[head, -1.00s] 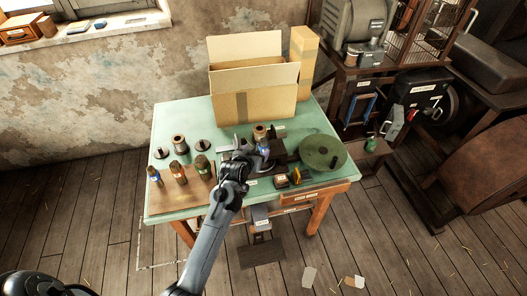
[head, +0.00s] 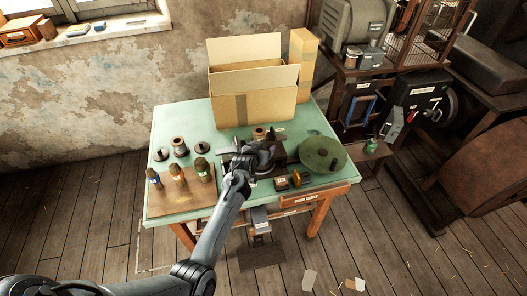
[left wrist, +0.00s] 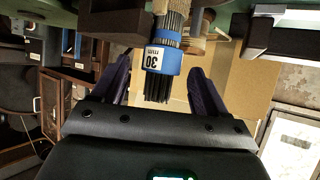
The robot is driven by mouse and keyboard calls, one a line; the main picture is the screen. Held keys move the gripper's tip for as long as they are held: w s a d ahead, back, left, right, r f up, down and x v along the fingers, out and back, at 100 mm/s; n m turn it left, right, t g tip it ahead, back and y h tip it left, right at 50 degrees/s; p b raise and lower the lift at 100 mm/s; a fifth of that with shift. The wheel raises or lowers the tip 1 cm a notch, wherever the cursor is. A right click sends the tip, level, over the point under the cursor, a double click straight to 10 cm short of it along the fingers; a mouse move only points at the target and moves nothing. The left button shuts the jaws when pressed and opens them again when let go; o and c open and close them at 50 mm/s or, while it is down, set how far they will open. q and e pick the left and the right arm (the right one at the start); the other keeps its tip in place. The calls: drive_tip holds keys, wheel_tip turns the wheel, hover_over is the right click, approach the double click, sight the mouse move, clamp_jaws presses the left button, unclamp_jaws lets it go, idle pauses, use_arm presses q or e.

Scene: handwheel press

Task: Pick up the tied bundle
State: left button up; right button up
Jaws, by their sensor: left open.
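The tied bundle (left wrist: 163,60) is a cluster of thin dark rods with a blue band marked 30. In the left wrist view it stands between the fingers of my left gripper (left wrist: 160,72), with a gap on each side. The left gripper is open and also shows in the head view (head: 256,152), over the dark fixture in the middle of the table. There the gripper hides the bundle. My right gripper is not in view.
The green table (head: 305,122) also holds a wooden board (head: 190,198) with several banded bundles, spools (head: 180,147), a round green disc (head: 323,153) and an open cardboard box (head: 255,97).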

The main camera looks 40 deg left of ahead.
use_arm(q)
drive_tip(key=c, duration=1.1)
drive_tip(key=shift+c, duration=0.2)
drive_tip(key=shift+s+r, duration=0.1)
